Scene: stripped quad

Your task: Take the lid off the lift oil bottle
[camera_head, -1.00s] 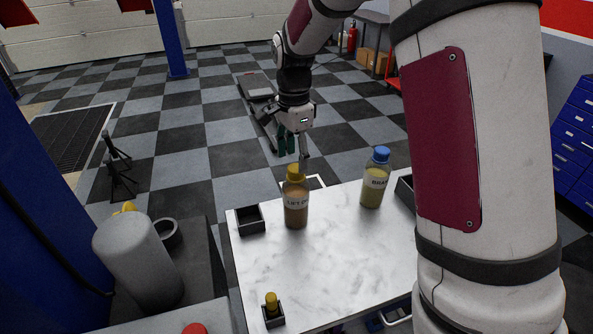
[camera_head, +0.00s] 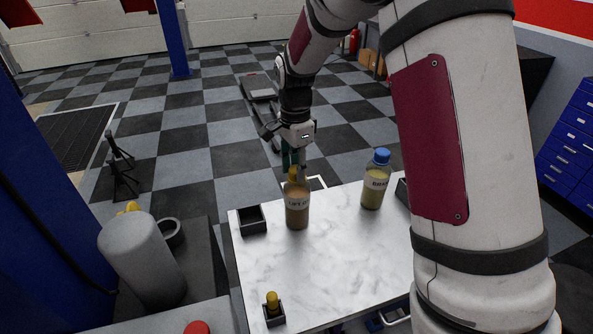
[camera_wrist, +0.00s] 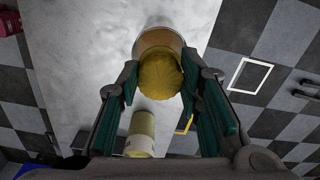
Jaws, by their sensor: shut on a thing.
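The lift oil bottle (camera_head: 298,212) stands upright near the back edge of the white tabletop in the head view. It is clear with brownish oil and has a label. Its yellow lid (camera_head: 293,172) is on top, partly covered by my gripper (camera_head: 292,160). In the wrist view the yellow lid (camera_wrist: 160,77) sits between the fingertips of my gripper (camera_wrist: 160,85), with the bottle (camera_wrist: 160,40) beyond it. My gripper is shut on the lid. Whether the lid has turned or come loose cannot be told.
A bottle with a blue cap (camera_head: 376,183) stands to the right. A small dark open tray (camera_head: 252,221) is at the left edge. A small holder with a yellow-topped item (camera_head: 273,307) is at the front. The middle of the white table (camera_head: 340,265) is clear.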

